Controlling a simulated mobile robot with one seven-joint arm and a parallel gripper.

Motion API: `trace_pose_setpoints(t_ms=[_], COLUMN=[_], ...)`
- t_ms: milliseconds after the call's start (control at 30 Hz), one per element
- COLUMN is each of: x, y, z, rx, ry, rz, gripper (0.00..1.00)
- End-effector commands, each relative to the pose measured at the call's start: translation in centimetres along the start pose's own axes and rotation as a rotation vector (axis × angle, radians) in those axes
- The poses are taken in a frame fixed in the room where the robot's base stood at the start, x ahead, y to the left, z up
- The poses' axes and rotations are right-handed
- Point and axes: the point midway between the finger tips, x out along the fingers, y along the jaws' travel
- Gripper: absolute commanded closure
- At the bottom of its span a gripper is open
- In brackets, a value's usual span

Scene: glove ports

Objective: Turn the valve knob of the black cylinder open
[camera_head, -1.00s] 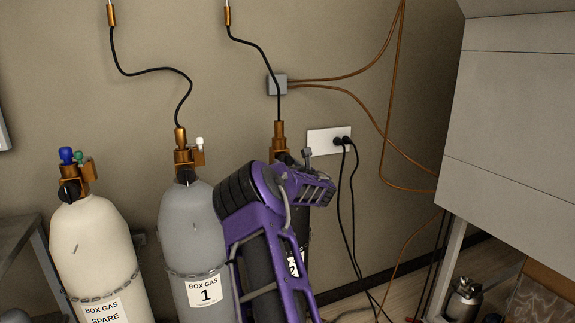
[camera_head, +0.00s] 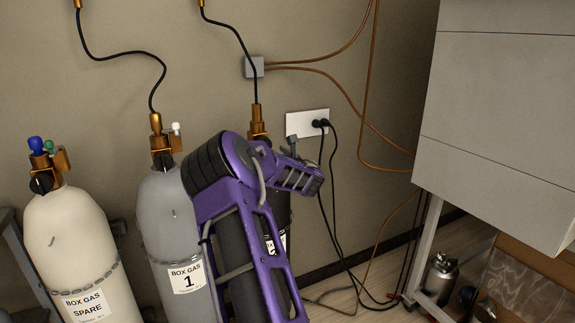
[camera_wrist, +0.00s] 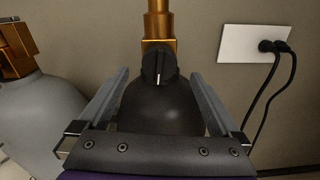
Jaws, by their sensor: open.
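The black cylinder (camera_wrist: 158,105) stands in the middle of the wrist view, with a brass fitting (camera_wrist: 160,22) on top. Its black valve knob (camera_wrist: 159,64) faces the camera and carries a white line that is close to upright. My gripper (camera_wrist: 160,80) is open, with one finger on each side of the cylinder's shoulder and knob. The fingers appear apart from the knob; the depth gap is hard to judge. In the head view my purple arm hides most of the black cylinder (camera_head: 282,208), and only its brass fitting (camera_head: 257,122) and part of its side and label show.
A grey cylinder (camera_head: 167,220) labelled 1 stands left of the black one, and a cream spare cylinder (camera_head: 75,235) farther left. A wall outlet (camera_head: 300,122) with black cords is on the right. A large grey cabinet (camera_head: 490,120) stands at the far right.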

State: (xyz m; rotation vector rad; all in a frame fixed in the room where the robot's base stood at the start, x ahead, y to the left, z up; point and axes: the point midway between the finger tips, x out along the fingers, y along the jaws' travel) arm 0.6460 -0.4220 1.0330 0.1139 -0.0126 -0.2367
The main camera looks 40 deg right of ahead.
Motion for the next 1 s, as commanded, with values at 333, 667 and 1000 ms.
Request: trace_pose_setpoints(t_ms=[333, 667, 1000], x=[-7.9, -12.6, -13.0], y=[0.0, 0.0, 0.0], z=[0.0, 0.0, 0.0], rx=[0.003, 0.0, 0.0], ry=[-0.001, 0.0, 0.0], rz=[-0.002, 0.0, 0.001], gripper=[0.01, 0.01, 0.01])
